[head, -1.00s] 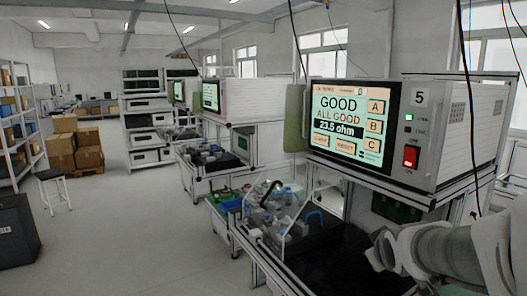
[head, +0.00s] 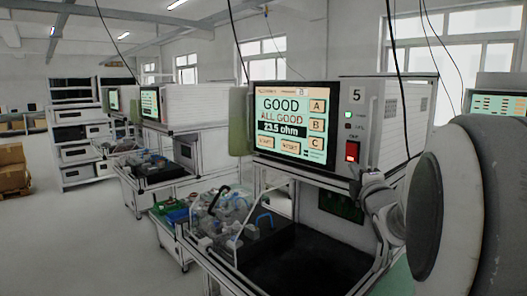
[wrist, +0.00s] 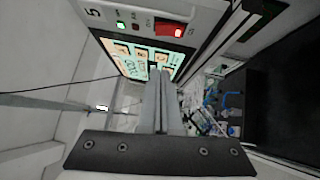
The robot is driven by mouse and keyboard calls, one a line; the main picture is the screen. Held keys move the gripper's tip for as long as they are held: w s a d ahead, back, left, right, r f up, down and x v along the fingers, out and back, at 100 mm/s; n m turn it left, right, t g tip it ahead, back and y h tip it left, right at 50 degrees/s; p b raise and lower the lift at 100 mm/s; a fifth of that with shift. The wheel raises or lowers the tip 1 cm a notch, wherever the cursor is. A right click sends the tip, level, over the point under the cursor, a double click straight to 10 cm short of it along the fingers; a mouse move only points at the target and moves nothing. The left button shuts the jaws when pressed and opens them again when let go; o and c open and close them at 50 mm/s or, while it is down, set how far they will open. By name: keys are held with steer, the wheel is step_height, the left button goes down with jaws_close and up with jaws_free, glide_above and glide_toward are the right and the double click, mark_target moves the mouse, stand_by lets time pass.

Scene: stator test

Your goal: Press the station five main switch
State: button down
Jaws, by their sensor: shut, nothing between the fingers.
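The station five main switch (head: 352,151) is a lit red rocker on the light front panel, under the number 5 and right of the screen (head: 290,121). The screen reads GOOD, ALL GOOD and 23.5 ohm. In the wrist view the switch (wrist: 171,30) is at the top, with a green lamp (wrist: 121,28) to its left. My gripper (wrist: 158,72) is shut and empty. Its fingertips appear below the switch in that view, apart from it, overlapping the screen's edge.
A metal handle bar (head: 369,129) stands just right of the switch. Below the station is a dark work surface (head: 310,262) with a clear guard and blue-handled parts (head: 264,221). Similar stations stand farther left. Open floor (head: 75,240) lies at the lower left.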

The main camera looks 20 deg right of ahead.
steer(key=shift+w, duration=0.1)
steer(key=p, duration=0.2)
glide_toward(349, 148)
steer(key=w+a, duration=0.2)
steer(key=w, duration=0.2)
steer(key=d, duration=0.1)
steer(key=d+p, duration=0.1)
steer(key=shift+w+d+r, duration=0.25)
steer(key=shift+w+d, duration=0.1)
steer(key=shift+w+d+p, duration=0.35)
steer(key=shift+d+p, duration=0.05)
steer(key=shift+d, duration=0.35)
